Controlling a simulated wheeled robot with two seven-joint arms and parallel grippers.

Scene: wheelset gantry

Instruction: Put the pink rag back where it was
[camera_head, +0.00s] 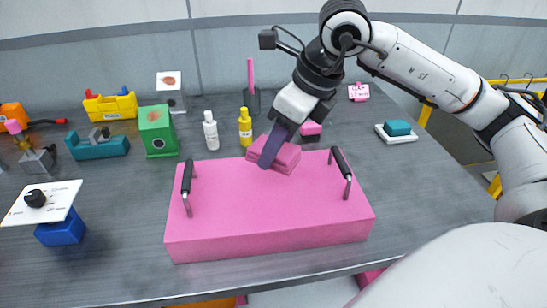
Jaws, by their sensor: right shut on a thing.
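The pink rag (287,158) is a folded pink block near the far edge of the large pink box's top. My right gripper (268,160) comes down from the upper right and is shut on the rag. A dark finger crosses the front of the rag and hides part of it. I cannot tell whether the rag touches the box top (260,200) or hangs just above it. My left gripper is not in view.
The pink box has two black handles (187,177) (342,162). White (211,135) and yellow (245,130) bottles stand behind it. A small pink block (310,128) is behind my gripper. A teal sponge (397,128) sits on a white dish at right. Grey table right of the box is clear.

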